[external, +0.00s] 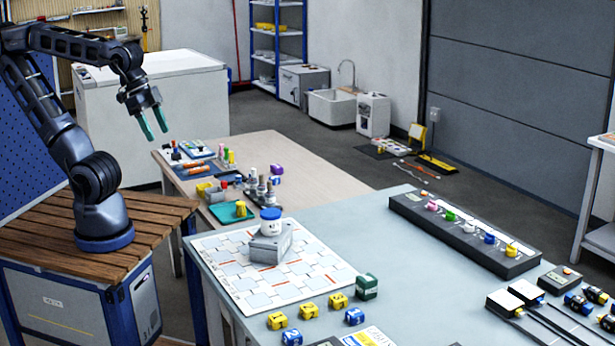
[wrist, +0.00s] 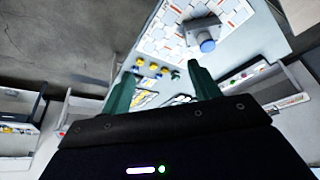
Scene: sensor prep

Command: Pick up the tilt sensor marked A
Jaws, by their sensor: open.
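My gripper (external: 154,126) is open and empty, held high at the left in the external view, well away from the grey table. Its two green fingers also show spread apart in the wrist view (wrist: 161,80). Small marked blocks stand on the near part of the grey table: yellow ones (external: 308,310) and blue ones (external: 354,316). A dark green block (external: 366,287) stands behind them. The marks are too small to read, so I cannot tell which thing is the tilt sensor marked A. In the wrist view, small yellow and blue things show between and beyond the fingertips.
A dark rack (external: 466,236) with coloured knobs lies at the back right. A wooden table (external: 320,177) holds several small items. The grey table's middle is clear.

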